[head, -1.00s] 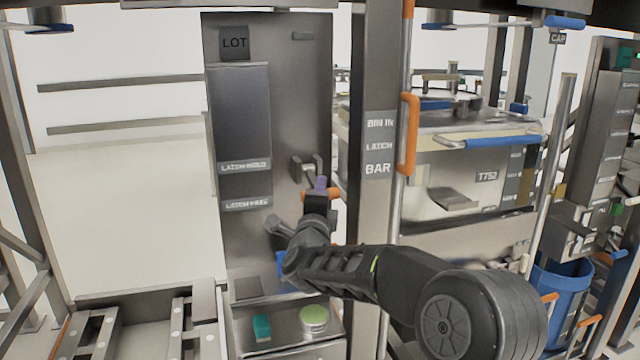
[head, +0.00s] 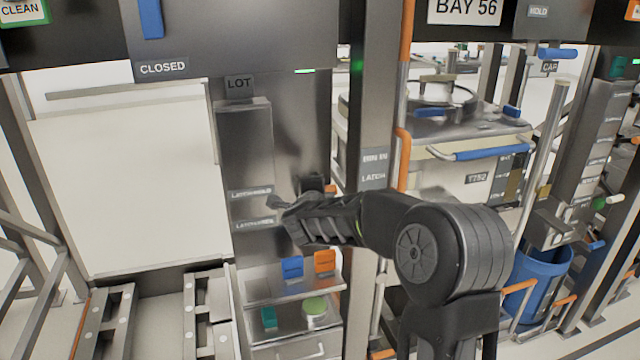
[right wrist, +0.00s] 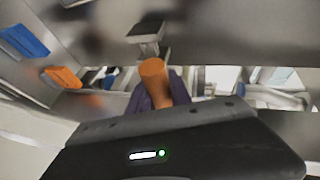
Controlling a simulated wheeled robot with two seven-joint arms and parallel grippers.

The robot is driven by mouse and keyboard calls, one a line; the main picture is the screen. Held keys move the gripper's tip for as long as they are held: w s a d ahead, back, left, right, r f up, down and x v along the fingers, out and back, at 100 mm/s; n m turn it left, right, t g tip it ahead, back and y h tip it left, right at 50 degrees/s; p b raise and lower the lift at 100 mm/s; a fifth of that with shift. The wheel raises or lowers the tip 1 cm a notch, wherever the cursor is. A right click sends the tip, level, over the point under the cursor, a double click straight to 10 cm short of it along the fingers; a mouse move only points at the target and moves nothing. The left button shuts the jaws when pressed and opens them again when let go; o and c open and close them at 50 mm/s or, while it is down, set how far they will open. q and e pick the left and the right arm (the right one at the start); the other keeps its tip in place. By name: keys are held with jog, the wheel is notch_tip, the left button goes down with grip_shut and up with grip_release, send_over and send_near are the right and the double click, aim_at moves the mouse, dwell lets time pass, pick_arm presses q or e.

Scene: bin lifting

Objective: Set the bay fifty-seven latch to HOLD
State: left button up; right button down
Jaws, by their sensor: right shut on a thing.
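The latch handle is an orange cylinder (right wrist: 155,72). In the right wrist view it stands between the purple fingers of my right gripper (right wrist: 158,92), which is shut on it, below a grey bracket. In the head view my right gripper (head: 315,183) is mostly hidden behind its own arm, and a bit of the orange handle (head: 331,188) shows to its right. It is about level with the LATCH HOLD label (head: 251,191), above the LATCH FREE label (head: 255,225). Both labels are on the grey panel (head: 290,120). A green strip (head: 305,71) is lit at the panel's top. My left gripper is not in view.
A post (head: 372,110) with an orange rail stands right of the panel. A steel bin (head: 430,160) marked T752 is behind, under a BAY 56 sign (head: 465,8).

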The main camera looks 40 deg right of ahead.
jog(key=shift+r, duration=0.1)
dwell(0.3)
jog(key=c, duration=1.2)
grip_release()
jog(key=shift+o, duration=0.2)
jog(key=b+v, duration=0.1)
jog(key=v, duration=0.6)
jog(key=shift+s+a, duration=0.25)
